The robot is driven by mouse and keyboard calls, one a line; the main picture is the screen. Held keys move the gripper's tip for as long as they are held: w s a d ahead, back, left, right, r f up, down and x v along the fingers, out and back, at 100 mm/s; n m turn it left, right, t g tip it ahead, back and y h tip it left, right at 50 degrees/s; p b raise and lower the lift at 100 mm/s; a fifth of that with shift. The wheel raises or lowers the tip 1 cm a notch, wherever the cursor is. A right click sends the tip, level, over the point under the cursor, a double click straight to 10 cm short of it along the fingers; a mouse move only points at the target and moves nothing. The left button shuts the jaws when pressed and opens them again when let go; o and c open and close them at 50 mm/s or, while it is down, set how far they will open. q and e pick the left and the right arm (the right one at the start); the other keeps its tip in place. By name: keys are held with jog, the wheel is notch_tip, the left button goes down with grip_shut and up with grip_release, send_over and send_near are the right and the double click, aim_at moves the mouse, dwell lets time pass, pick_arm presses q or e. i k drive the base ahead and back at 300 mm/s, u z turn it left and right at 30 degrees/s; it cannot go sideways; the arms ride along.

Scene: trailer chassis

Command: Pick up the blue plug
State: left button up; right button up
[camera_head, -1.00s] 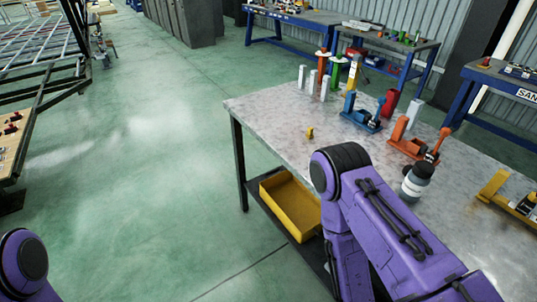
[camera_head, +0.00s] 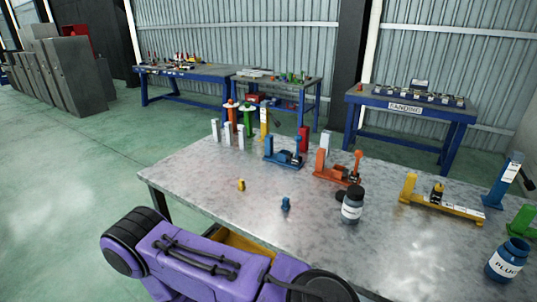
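The small blue plug (camera_head: 286,204) stands on the metal-topped table (camera_head: 215,182), near the middle of its front half. A similar small yellow plug (camera_head: 241,185) stands to its left. A purple arm link of mine crosses the bottom of the view in front of the table, below the blue plug and apart from it in the picture. Neither of my grippers shows in the view, so their fingers and anything in them are hidden.
A dark jar with a white label (camera_head: 351,205) stands right of the blue plug. Behind are a blue fixture (camera_head: 284,153) and an orange fixture (camera_head: 338,172). A yellow fixture (camera_head: 440,200) and a blue jar (camera_head: 507,261) stand further right. The tabletop around the plug is clear.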

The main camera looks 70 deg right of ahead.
aim_at(286, 206)
jog(key=u, duration=0.05)
jog(key=i, duration=1.6)
jog(key=z, duration=4)
